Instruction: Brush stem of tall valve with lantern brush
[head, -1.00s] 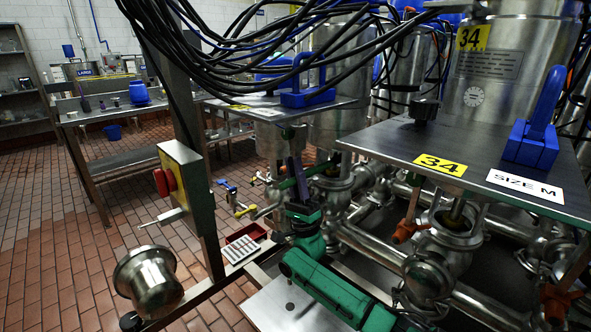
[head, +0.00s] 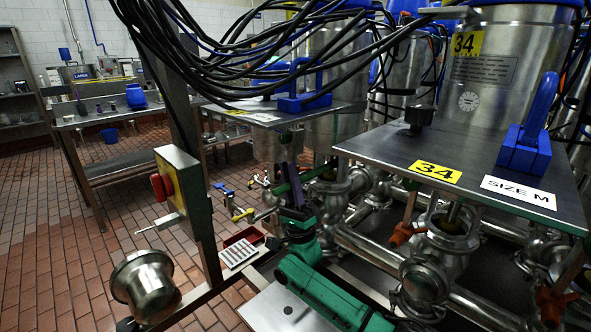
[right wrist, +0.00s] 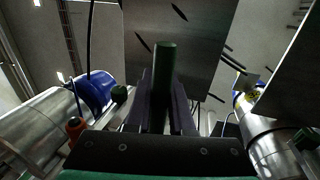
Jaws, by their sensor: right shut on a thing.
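My right gripper (head: 291,172) has dark purple fingers on a green wrist and is below the steel plates, among the pipes. It is shut on a thin green rod, which looks like the handle of the lantern brush (head: 318,172). In the right wrist view the green rod (right wrist: 165,70) stands between the two purple fingers (right wrist: 162,108). The brush's bristles cannot be made out. Steel valve bodies (head: 338,190) are just right of the gripper, and another valve with a brassy stem (head: 453,213) stands further right. I cannot tell which is the tall valve. My left gripper is not in view.
A steel plate (head: 400,150) labelled 34 overhangs the valves at right. A second plate (head: 262,116) with a blue handle is behind the gripper. Black cables (head: 250,60) hang above. A post with a yellow switch box (head: 180,190) stands at left; open brick floor lies beyond.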

